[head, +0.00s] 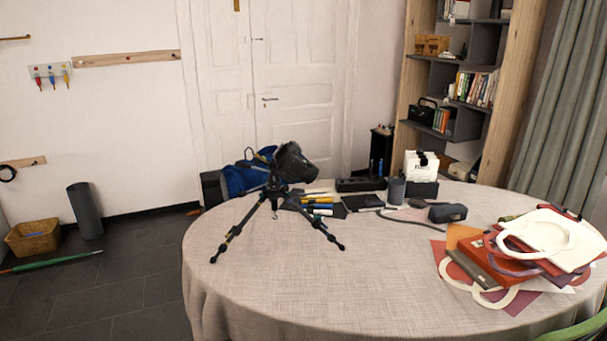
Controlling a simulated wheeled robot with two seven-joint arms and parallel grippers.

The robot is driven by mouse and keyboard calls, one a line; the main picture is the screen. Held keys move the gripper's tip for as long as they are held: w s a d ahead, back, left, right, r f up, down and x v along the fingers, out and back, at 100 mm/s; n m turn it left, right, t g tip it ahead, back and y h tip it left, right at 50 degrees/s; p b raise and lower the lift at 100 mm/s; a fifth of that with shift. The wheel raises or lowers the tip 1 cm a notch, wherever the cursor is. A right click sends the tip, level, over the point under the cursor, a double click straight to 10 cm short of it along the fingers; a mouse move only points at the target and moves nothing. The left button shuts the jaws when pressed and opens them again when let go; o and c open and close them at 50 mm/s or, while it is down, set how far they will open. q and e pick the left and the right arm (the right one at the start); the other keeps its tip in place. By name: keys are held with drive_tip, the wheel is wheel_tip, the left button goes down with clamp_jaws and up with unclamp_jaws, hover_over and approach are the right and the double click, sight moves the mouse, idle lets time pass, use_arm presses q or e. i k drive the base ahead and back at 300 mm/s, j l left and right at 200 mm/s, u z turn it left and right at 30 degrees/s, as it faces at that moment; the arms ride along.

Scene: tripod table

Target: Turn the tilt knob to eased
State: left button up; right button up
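A small black tripod (231,240) stands on the left part of a round table (330,280) covered in a light cloth. Its legs are spread, and a hook or ring hangs at its centre. A dark head piece (294,162) sits tilted at its top, in front of a blue bag. The tilt knob is too small to make out, and I cannot tell its setting. Neither of my grippers shows in the head view.
Behind the tripod are a blue bag (238,180), pens and a dark pad (362,202). Books and bags (490,262) pile at the right. The table's front middle is clear.

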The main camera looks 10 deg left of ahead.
sight(275, 185)
drive_tip(key=i+l, duration=0.95)
